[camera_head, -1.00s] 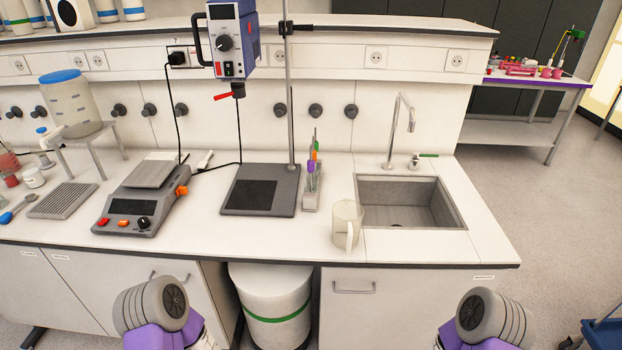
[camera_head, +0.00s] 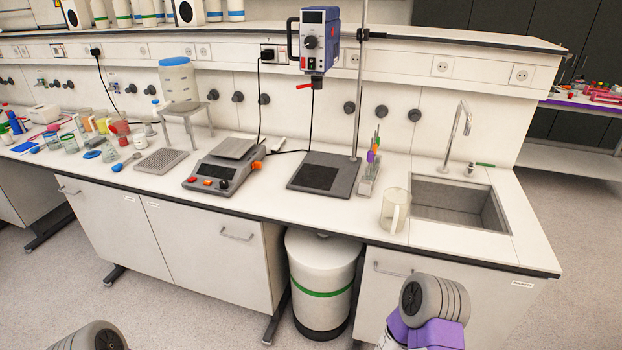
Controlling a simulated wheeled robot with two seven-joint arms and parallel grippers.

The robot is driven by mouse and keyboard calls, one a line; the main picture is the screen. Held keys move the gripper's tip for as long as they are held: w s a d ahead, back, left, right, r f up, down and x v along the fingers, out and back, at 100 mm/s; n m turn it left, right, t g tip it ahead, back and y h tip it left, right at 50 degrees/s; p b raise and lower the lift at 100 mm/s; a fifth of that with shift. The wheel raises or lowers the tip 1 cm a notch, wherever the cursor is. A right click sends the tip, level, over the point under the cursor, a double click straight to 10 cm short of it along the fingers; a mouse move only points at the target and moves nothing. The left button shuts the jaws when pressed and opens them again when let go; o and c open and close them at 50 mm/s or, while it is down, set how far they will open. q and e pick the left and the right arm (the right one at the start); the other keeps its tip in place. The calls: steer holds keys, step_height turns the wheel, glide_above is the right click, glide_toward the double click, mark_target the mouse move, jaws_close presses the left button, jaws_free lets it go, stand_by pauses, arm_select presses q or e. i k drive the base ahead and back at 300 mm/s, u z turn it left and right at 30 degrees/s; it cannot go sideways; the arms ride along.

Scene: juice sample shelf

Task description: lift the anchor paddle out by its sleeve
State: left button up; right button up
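A small grey rack (camera_head: 366,188) stands on the bench to the right of the stirrer stand's base. Several thin upright tools (camera_head: 373,156) with coloured sleeves, among them purple, orange and green, stand in it close together. They are too small to tell which one is the anchor paddle, and their lower ends are hidden. Only grey and purple parts of my arms show at the bottom edge, well below and in front of the bench. Neither gripper's fingers are in view.
The blue stirrer (camera_head: 319,42) hangs on its stand, over the dark base plate (camera_head: 320,176). A clear jug (camera_head: 395,211) stands just right of the rack, before the sink (camera_head: 459,203). A white bin (camera_head: 322,284) is under the bench.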

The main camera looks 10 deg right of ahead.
mark_target(371, 154)
steer(key=u, duration=0.65)
steer(key=i, duration=1.05)
steer(key=z, duration=0.7)
